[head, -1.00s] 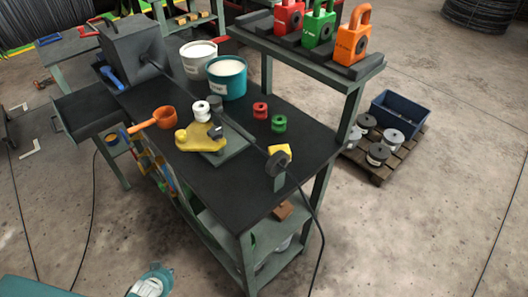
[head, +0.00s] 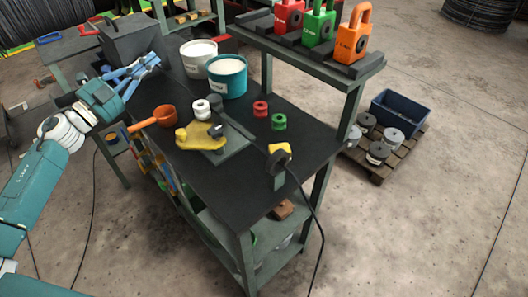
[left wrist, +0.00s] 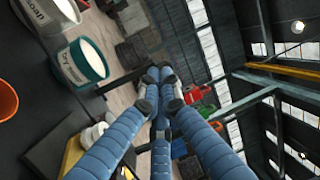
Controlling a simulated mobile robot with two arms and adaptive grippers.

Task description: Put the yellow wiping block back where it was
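The yellow wiping block (head: 280,149) rests at the black round part of the stand (head: 277,163) near the right edge of the workbench (head: 215,185), with a dark cable running down beside it. My left gripper (head: 156,60) is at the far left of the bench, in front of the grey box and well away from the block. In the left wrist view its blue fingers (left wrist: 160,92) come close together at the tips, with nothing seen between them. Whether they are shut is unclear. The block is not identifiable there. My right gripper is out of view.
A shelf (head: 310,62) with large padlocks overhangs the back right. The bench's front is clear.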

